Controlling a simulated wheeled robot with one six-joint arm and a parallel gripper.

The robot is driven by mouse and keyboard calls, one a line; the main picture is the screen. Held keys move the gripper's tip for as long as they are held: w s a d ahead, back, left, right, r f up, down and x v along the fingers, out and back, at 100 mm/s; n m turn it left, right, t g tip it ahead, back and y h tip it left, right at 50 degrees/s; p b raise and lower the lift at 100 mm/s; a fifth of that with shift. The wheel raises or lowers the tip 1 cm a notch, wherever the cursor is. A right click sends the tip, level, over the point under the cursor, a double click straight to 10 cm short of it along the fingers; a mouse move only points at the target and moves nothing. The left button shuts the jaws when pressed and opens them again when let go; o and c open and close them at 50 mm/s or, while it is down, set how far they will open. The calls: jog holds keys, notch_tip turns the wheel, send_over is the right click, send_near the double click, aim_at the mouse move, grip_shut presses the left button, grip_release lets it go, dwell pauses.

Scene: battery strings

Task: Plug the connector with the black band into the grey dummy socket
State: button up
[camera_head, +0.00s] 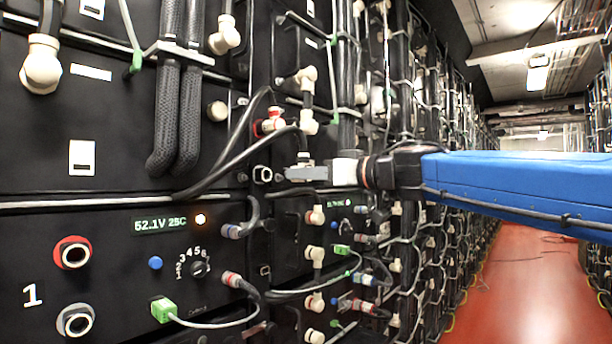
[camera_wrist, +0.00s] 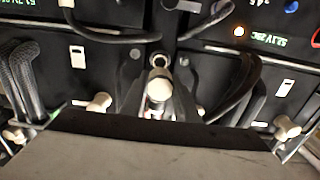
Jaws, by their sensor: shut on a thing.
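The held connector (camera_head: 304,158) is pale, with a black cable curving up and left from it; I cannot make out its band. My gripper (camera_head: 302,173), with grey fingers, is shut on it and mostly hides it. In the wrist view the connector's white body (camera_wrist: 159,86) shows between my fingers. The grey dummy socket (camera_head: 262,174) is a ring on the black panel, just left of my fingertips. In the wrist view the socket (camera_wrist: 160,58) is straight beyond the connector, nearly lined up with it. I cannot tell whether they touch.
A red-banded connector (camera_head: 272,123) sits above the socket. Black cables (camera_head: 225,160) loop left of my gripper. A lit display (camera_head: 160,225), a red-ringed socket (camera_head: 72,253) and a green plug (camera_head: 163,309) are lower left.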

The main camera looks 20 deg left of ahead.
jog(key=shift+x, duration=2.8)
jog(key=shift+x, duration=1.7)
jog(key=o, duration=1.3)
jog(key=shift+c, duration=0.2)
jog(key=v, duration=1.7)
jog(key=shift+d, duration=0.15)
jog(key=shift+d, duration=0.1)
